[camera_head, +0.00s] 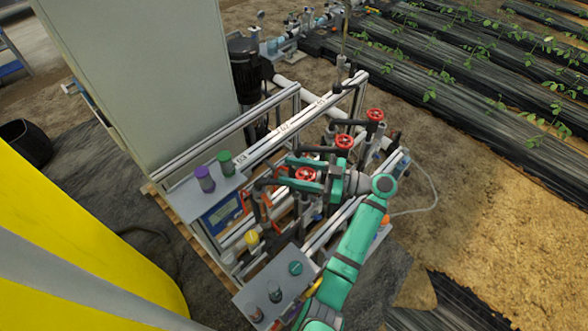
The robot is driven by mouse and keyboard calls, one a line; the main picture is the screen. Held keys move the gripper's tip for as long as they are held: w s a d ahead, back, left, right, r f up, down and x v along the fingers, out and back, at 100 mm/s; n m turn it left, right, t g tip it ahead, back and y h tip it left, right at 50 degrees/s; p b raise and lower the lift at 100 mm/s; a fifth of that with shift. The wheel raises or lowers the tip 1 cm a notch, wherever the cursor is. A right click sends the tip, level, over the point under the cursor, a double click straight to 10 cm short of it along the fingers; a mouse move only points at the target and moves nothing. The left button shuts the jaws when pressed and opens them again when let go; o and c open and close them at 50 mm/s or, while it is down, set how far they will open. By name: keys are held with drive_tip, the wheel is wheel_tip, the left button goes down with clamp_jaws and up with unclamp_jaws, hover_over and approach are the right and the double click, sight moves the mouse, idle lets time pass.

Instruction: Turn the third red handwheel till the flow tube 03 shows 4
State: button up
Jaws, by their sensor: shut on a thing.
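Red handwheels stand in a row on the metal skid: a far one (375,115), a middle one (344,142) and a near one (306,174). My gripper (302,174) reaches in from the right, with its green fingers on either side of the near handwheel. It is shut on that wheel, and the fingers cover part of the rim. I cannot read which wheel is numbered third. Flow tube 03 and its reading cannot be made out from here.
A large grey cabinet (140,60) stands behind the skid at left. A yellow tank (70,230) fills the lower left. Purple (205,179) and green (226,162) capped bottles stand on a shelf. Rails and pipes crowd the wheels. Bare soil (500,240) is open at right.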

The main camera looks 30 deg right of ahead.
drive_tip(key=shift+s+a+f+n+g+y, duration=0.1)
drive_tip(key=shift+f+n+g+y, duration=0.05)
drive_tip(key=shift+n+g+y, duration=0.3)
drive_tip(key=o, duration=1)
drive_tip(key=shift+o, duration=0.2)
drive_tip(key=v, duration=1)
drive_tip(key=shift+s+d, duration=0.2)
drive_tip(key=shift+d, duration=0.15)
idle(0.5)
